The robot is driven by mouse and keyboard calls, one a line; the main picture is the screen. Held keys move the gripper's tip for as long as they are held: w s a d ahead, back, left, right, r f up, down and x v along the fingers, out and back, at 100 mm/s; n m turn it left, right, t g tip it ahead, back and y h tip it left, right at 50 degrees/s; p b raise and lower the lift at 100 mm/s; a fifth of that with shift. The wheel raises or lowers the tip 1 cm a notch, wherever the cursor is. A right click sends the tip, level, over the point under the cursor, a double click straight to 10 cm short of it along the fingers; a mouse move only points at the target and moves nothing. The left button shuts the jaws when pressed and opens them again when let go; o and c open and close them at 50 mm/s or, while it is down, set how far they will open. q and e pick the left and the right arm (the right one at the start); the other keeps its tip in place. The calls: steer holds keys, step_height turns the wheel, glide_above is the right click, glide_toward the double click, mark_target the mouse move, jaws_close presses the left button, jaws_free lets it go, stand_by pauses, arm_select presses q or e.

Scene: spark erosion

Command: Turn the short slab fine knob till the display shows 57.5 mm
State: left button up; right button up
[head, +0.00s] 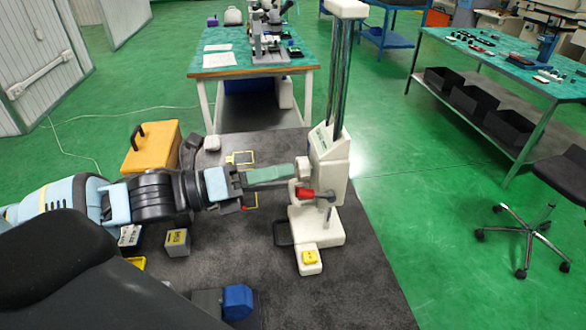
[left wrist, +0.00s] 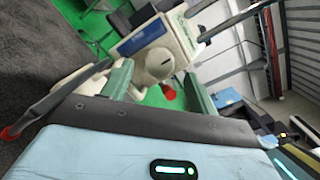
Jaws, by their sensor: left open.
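The cream measuring stand (head: 328,172) rises on a heavy base with a tall twin column. A round cream knob (head: 302,167) sticks out from its left side, with a red part (head: 306,193) below it. In the left wrist view the knob (left wrist: 160,63) shows a dark slot and lies between my fingertips, apparently without being gripped. My left gripper (head: 290,172) is open, its green fingers pointing at the knob. A pale panel (head: 321,138) is on the stand's upper front; any reading is too small to tell. My right gripper is out of view.
The stand is on a dark grey surface (head: 360,290). A yellow case (head: 152,147) and small grey boxes (head: 178,242) lie at the left, near my arm. A yellow block (head: 310,257) sits on the stand's base. A green-topped table (head: 228,67) stands behind.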

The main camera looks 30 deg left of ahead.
mark_target(297, 169)
arm_select(q)
steer(key=shift+b+x, duration=0.3)
steer(key=shift+x, duration=1.2)
steer(key=shift+c, duration=0.2)
steer(key=c, duration=0.9)
